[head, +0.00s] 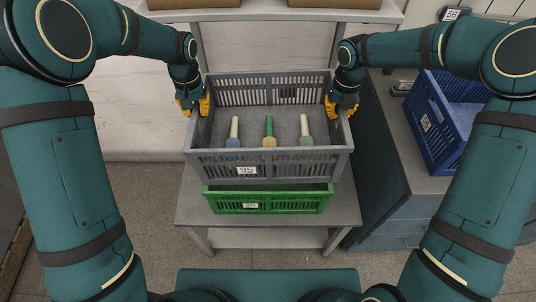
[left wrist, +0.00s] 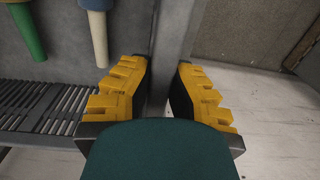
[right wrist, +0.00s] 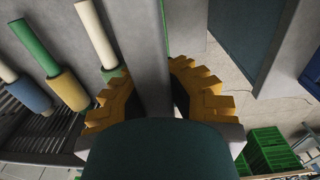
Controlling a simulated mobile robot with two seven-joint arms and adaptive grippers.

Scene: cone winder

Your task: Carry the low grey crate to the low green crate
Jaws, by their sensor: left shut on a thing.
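The low grey crate (head: 247,169), labelled 95, is in the middle of the head view with three pale and green tubes on coloured bases inside. My left gripper (head: 194,106) is shut on its left wall, one finger on each side, as the left wrist view (left wrist: 165,85) shows. My right gripper (head: 342,106) straddles the right wall and looks shut on it; the wall runs between its fingers in the right wrist view (right wrist: 152,90). The low green crate (head: 268,207) is just below and in front of the grey crate, which hides most of it. I cannot tell whether the crates touch.
The green crate stands on a small grey table (head: 343,212). A blue crate (head: 440,125) stands on a grey cabinet at the right. A shelf frame with brown boxes is behind. Green crates (right wrist: 268,150) are stacked in the right wrist view's background.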

